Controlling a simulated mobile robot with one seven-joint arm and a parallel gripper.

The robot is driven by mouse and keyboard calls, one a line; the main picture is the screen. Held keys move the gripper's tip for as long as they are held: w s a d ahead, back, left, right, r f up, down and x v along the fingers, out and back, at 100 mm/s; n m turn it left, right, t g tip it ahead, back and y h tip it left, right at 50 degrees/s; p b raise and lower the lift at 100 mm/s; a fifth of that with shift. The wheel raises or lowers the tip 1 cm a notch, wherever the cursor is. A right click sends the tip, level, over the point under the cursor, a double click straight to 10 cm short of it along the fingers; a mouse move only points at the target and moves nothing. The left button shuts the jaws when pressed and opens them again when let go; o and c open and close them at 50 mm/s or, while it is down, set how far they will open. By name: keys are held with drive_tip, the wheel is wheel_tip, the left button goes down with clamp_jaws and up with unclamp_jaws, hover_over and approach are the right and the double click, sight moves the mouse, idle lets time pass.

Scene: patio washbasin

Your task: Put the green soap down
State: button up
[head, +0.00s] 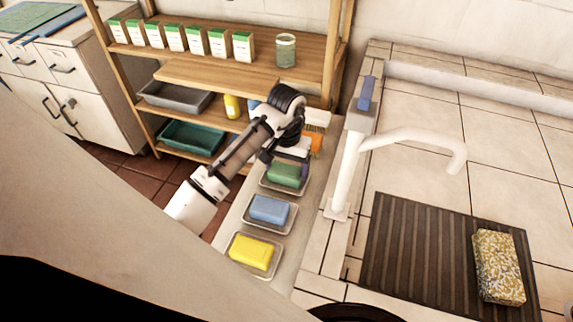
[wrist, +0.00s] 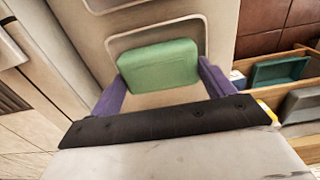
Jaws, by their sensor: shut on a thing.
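The green soap (head: 284,174) is a rounded green block at the far end of a row of soaps on the narrow ledge. It also shows in the wrist view (wrist: 158,68), between the two purple fingers. My gripper (wrist: 160,80) is shut on it from both sides. In the head view my gripper (head: 283,163) reaches down over the soap from behind. A clear dish (head: 283,191) lies under the soap, and its rim (wrist: 156,27) shows around it in the wrist view. I cannot tell whether the soap touches the dish.
A blue soap (head: 270,208) and a yellow soap (head: 251,250) sit in their own dishes nearer on the ledge. An orange-and-white item (head: 316,143) stands just beyond my gripper. The white tap (head: 346,170) rises to the right. A wooden shelf (head: 240,78) stands behind.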

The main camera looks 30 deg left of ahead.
drive_tip(key=o, duration=1.3)
drive_tip(key=shift+c, duration=0.2)
wheel_tip(320, 180, up, 12)
drive_tip(key=shift+b, duration=0.45)
